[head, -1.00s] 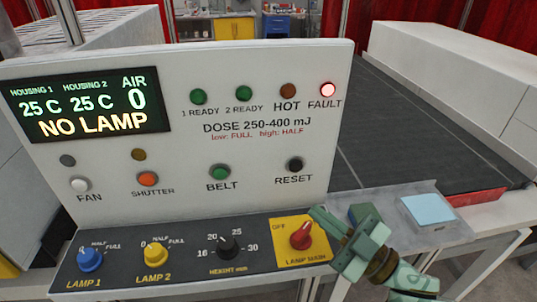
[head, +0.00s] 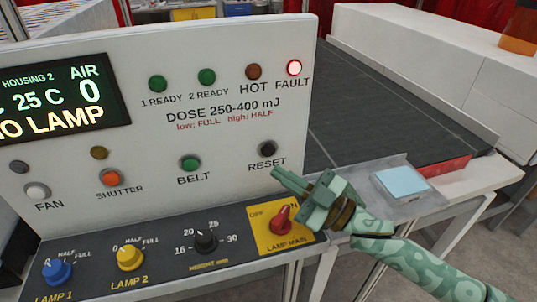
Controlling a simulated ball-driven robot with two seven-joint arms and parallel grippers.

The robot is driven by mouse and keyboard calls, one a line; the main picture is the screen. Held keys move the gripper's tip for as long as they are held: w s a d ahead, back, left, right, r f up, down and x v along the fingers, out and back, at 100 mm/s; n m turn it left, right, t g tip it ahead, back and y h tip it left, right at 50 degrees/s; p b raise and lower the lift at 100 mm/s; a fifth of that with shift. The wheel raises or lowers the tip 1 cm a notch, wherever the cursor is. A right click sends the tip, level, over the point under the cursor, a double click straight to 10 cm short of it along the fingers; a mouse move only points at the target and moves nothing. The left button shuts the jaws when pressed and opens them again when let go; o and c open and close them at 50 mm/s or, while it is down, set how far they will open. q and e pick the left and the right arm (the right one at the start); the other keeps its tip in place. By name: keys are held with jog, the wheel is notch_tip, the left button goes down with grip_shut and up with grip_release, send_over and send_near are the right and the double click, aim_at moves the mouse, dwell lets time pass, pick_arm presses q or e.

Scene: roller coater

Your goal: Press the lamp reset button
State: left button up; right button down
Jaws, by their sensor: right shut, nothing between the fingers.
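The black RESET button (head: 267,149) is at the right end of the lower button row on the white control panel (head: 225,40). My right gripper (head: 278,174) is shut and empty. Its fingertips point toward the panel and appear just below the RESET button, over the end of its label. I cannot tell whether they touch the panel; the button itself is uncovered. The display (head: 62,99) shows "NO LAMP", partly cut off. My left gripper is not in view.
The red LAMP MAIN knob (head: 281,218) on its yellow plate is close below my right gripper. The green BELT button (head: 190,163) is left of RESET. A light blue sheet (head: 402,182) lies on a grey plate at right. The dark conveyor belt (head: 370,110) runs behind the panel.

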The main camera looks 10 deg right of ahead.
aim_at(263, 151)
jog(key=shift+w, duration=1.8)
dwell(0.4)
jog(key=shift+w+r, duration=0.1)
jog(key=shift+w, duration=0.3)
jog(key=shift+w, duration=0.4)
dwell(0.8)
dwell(0.4)
jog(key=shift+s+p, duration=0.55)
jog(key=shift+s, duration=0.3)
